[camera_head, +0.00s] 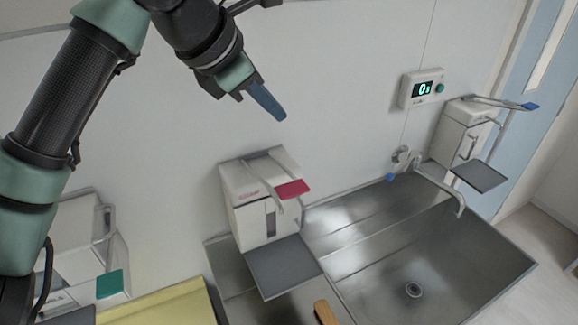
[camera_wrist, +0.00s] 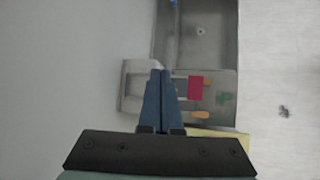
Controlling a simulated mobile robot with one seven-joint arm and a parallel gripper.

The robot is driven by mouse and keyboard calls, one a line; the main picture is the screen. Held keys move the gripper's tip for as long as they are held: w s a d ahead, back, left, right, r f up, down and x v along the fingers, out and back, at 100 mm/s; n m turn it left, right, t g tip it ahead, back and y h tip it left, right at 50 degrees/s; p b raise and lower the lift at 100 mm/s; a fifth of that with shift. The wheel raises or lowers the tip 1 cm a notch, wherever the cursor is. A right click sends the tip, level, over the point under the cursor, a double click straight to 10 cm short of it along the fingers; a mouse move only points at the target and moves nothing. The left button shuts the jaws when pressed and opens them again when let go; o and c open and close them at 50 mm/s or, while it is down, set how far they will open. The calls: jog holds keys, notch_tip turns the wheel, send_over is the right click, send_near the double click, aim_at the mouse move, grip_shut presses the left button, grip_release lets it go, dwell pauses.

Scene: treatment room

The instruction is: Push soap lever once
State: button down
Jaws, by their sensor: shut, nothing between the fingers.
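Three white wall dispensers with lever arms are in the head view. The middle one (camera_head: 248,205) has a red lever pad (camera_head: 292,189), which also shows in the wrist view (camera_wrist: 195,88). The right one (camera_head: 462,135) has a blue lever pad (camera_head: 530,106), and the left one (camera_head: 80,235) a green pad (camera_head: 110,284). I cannot read which label says soap. My gripper (camera_head: 280,114) is shut and empty, in the air above the middle dispenser and apart from its red pad. Its blue fingers (camera_wrist: 160,74) hide part of that dispenser in the wrist view.
A steel sink (camera_head: 400,250) with a tap (camera_head: 437,183) lies right of the middle dispenser. A grey drip tray (camera_head: 284,266) juts out below that dispenser. An orange handle (camera_head: 325,312) and a yellow surface (camera_head: 165,305) are at the bottom. A wall display (camera_head: 422,88) hangs above the tap.

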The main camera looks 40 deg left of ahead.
jog(key=shift+f, duration=0.1)
notch_tip(320, 180, down, 8)
jog(key=d+b, duration=0.2)
jog(key=b, duration=0.5)
jog(key=shift+s+f, duration=0.2)
jog(key=shift+s, duration=0.2)
jog(key=shift+f+b, duration=0.2)
jog(key=shift+b, duration=0.1)
dwell(1.5)
jog(key=shift+d+f+b, duration=0.1)
jog(key=shift+f+b, duration=0.15)
jog(key=shift+b, duration=0.15)
